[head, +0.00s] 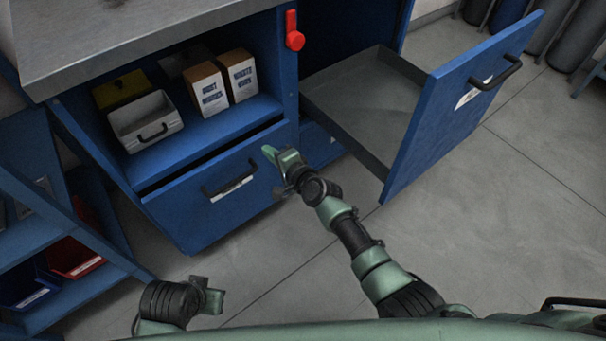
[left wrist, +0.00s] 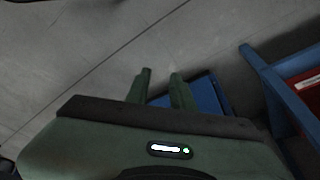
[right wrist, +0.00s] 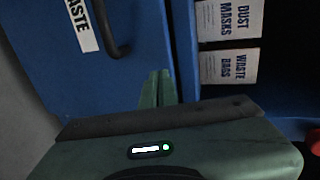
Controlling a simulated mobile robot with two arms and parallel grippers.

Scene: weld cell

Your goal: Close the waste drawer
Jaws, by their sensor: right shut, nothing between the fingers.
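The waste drawer (head: 210,215) is the blue front under the left shelf, with a black handle and a white label. Its label reads "WASTE" on the blue front (right wrist: 135,75) in the right wrist view. A narrow dark gap shows above the front, so it stands slightly out. My right gripper (head: 269,152) is shut and empty at the front's upper right corner; its fingers (right wrist: 158,88) lie together in the right wrist view. I cannot tell if they touch the front. My left gripper (head: 212,296) is low over the floor; its fingers (left wrist: 160,78) are apart and empty.
A large drawer (head: 450,110) on the right is pulled far out. The shelf holds a grey bin (head: 146,120) and two boxes (head: 222,83). A red handle (head: 294,38) hangs on the post. A blue rack (head: 60,190) stands at left. The floor in front is clear.

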